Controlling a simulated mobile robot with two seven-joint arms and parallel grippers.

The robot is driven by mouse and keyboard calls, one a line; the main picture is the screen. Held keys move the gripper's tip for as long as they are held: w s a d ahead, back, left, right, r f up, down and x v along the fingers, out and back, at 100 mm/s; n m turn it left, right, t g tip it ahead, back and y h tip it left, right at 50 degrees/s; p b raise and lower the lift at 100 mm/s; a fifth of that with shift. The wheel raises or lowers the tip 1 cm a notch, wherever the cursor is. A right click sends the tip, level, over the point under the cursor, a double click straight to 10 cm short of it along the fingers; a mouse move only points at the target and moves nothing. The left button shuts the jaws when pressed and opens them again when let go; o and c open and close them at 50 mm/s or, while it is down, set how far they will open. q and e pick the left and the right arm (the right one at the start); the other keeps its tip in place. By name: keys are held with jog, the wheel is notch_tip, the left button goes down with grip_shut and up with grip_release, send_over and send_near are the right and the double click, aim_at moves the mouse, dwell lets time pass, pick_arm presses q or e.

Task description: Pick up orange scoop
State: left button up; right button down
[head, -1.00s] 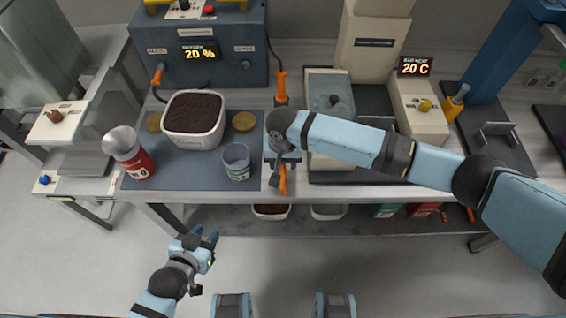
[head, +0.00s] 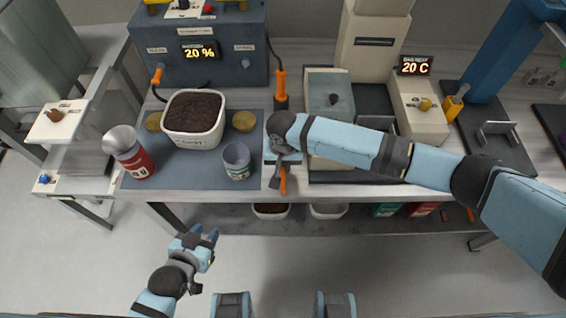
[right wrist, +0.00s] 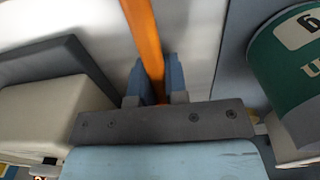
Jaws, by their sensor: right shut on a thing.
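The orange scoop shows as an orange handle (head: 283,182) at the front edge of the bench in the head view. In the right wrist view, the orange handle (right wrist: 145,38) runs up from between my fingers. My right gripper (right wrist: 156,78) is shut on this handle. In the head view my right arm covers most of the scoop, and its bowl cannot be made out. My left gripper (head: 206,236) is open and empty, in front of the bench, well away from the scoop.
A tub of dark soil (head: 195,112), a small grey-green cup (head: 237,160) and a red canister with a metal top (head: 130,150) stand left of my right gripper. An orange-handled probe (head: 281,86) stands behind it. A lidded box (head: 331,92) is close on the right.

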notch_tip(320, 180, up, 20)
dwell(0.4)
jog(key=shift+w+f, duration=0.1)
dwell(1.2)
